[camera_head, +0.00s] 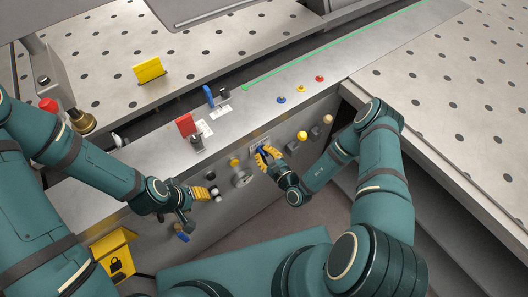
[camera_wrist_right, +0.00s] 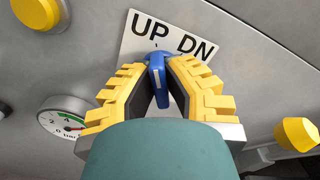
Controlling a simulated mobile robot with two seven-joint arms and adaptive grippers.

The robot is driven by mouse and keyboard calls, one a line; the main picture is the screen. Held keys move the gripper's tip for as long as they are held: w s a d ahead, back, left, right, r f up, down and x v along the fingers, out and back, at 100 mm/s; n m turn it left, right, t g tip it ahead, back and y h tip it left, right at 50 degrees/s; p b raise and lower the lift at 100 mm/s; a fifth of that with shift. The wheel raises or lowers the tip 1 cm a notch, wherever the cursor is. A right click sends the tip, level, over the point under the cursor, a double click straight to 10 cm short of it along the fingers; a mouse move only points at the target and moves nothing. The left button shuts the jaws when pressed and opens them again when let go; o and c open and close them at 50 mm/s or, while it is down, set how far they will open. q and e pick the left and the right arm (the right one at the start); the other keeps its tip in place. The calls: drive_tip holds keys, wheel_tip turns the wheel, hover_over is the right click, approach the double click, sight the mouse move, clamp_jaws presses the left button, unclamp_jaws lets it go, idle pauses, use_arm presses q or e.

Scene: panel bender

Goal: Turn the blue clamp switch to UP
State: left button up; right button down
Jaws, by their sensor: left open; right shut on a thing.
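The blue clamp switch (camera_wrist_right: 157,74) sits on the grey panel front below a white label (camera_wrist_right: 143,37) reading UP and DN. Its handle stands nearly upright in the right wrist view, its top close to the UP lettering. My right gripper (camera_wrist_right: 160,82) has its yellow-and-black fingers shut on the handle, one on each side. In the head view, my right gripper (camera_head: 267,157) is at the panel front, with a bit of the blue switch showing.
A pressure gauge (camera_wrist_right: 62,122) and yellow knobs (camera_wrist_right: 297,134) flank the switch closely. On the ledge above stand a red switch (camera_head: 186,125) and a blue lever (camera_head: 209,95). The perforated table (camera_head: 450,85) at right is clear.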

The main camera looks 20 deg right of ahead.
drive_tip(key=shift+w+r, duration=0.1)
drive_tip(key=c, duration=1)
unclamp_jaws()
drive_tip(key=v, duration=1.2)
